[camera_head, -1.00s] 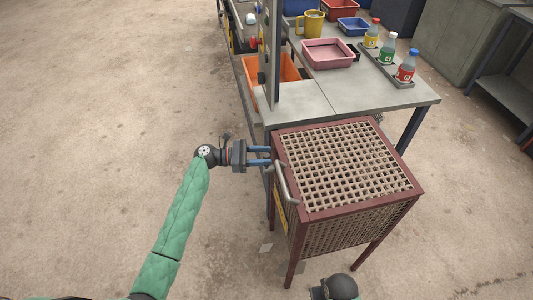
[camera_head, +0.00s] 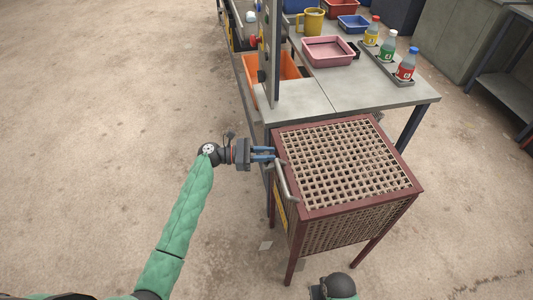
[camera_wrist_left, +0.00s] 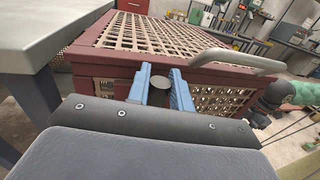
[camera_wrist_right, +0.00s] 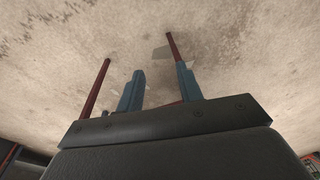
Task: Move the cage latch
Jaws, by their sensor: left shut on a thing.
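The cage (camera_head: 345,165) is a dark red frame with a tan mesh top and sides, standing on legs in front of the bench. The latch shows as a dark round knob (camera_wrist_left: 159,82) at the cage's edge in the left wrist view. My left gripper (camera_head: 273,154) is at the cage's upper left side, with its blue fingers shut on the knob. The fingers hide most of the latch in the head view. My right gripper (camera_wrist_right: 160,88) has its fingers apart with nothing between them, over the floor near red legs.
A grey bar handle (camera_head: 286,182) curves along the cage's left edge, close to my left gripper. The bench (camera_head: 350,92) behind holds a pink tray (camera_head: 328,62), a yellow mug (camera_head: 312,21) and bottles (camera_head: 405,67). A grey post rises at its left. The floor at left is clear.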

